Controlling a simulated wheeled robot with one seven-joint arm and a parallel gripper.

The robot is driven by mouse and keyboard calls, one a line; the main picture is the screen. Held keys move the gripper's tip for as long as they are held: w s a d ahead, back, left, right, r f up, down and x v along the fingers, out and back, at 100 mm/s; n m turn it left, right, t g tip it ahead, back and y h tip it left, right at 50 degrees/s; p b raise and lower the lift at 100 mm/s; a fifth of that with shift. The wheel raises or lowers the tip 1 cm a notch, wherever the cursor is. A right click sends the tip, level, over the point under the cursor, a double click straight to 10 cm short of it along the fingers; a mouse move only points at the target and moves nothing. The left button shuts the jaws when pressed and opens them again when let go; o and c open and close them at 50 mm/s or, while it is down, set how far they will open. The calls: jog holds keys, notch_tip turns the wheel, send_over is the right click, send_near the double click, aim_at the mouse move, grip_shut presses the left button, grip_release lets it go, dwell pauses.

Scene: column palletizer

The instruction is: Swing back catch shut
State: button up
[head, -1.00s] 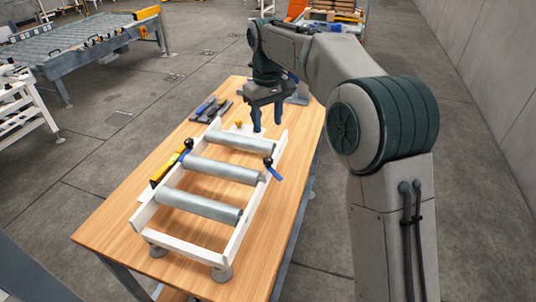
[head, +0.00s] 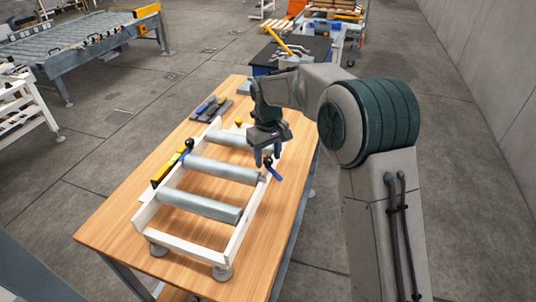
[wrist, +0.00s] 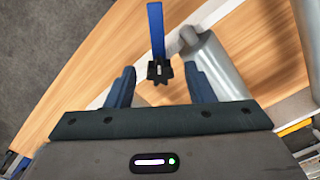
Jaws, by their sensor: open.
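A white roller frame (head: 237,243) with three grey rollers lies on the wooden table. The catch on its right rail has a blue lever (head: 275,173) and a black knob; the lever sticks outward from the rail. The other catch, on the left rail, has a black knob (head: 189,144) and a blue lever lying near the rail. My gripper (head: 268,158) is open and empty, just above the right-rail catch. In the wrist view that catch's black star-shaped knob (wrist: 159,70) sits between and slightly beyond the fingertips, with its blue lever (wrist: 156,30) pointing away.
A yellow and black item (head: 163,172) lies along the left rail. A dark tray with tools (head: 211,110) and a small orange knob (head: 239,122) are at the table's far end. The wooden table (head: 120,222) is bare along its left side and front.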

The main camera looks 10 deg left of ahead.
jog(key=c, duration=1)
jog(key=shift+m, duration=0.3)
jog(key=m, duration=0.4)
jog(key=shift+b, duration=0.3)
jog(key=m, duration=0.6)
jog(key=o, duration=1)
